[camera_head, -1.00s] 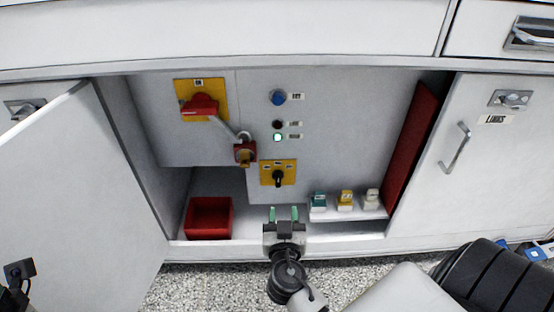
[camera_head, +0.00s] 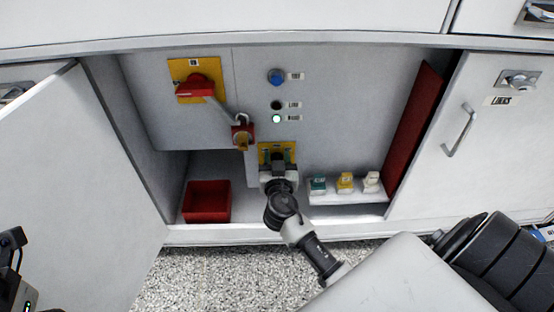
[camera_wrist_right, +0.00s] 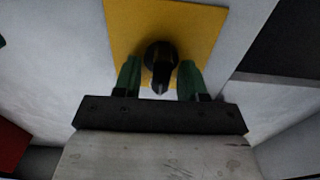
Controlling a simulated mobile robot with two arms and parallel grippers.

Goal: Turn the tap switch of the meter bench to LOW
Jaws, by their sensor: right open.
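The tap switch is a black knob (camera_wrist_right: 161,62) on a yellow plate (camera_wrist_right: 200,25) in the right wrist view. In the head view most of the plate (camera_head: 265,148) and the knob are hidden behind my right gripper. My right gripper (camera_head: 277,158) is open, with its green fingertips (camera_wrist_right: 160,78) on either side of the knob's lower part. A gap seems to show between the fingers and the knob; I cannot tell if they touch. The LOW marking cannot be read. Part of my left arm shows at the lower left edge; its gripper jaws are not visible.
Above are a blue button (camera_head: 276,77), a dark lamp (camera_head: 277,105) and a lit lamp (camera_head: 276,119). A red rotary handle (camera_head: 195,88) and a red padlock-like piece (camera_head: 242,132) are left. A red bin (camera_head: 206,201) and several small blocks (camera_head: 345,182) stand below. Open door (camera_head: 90,180) at left.

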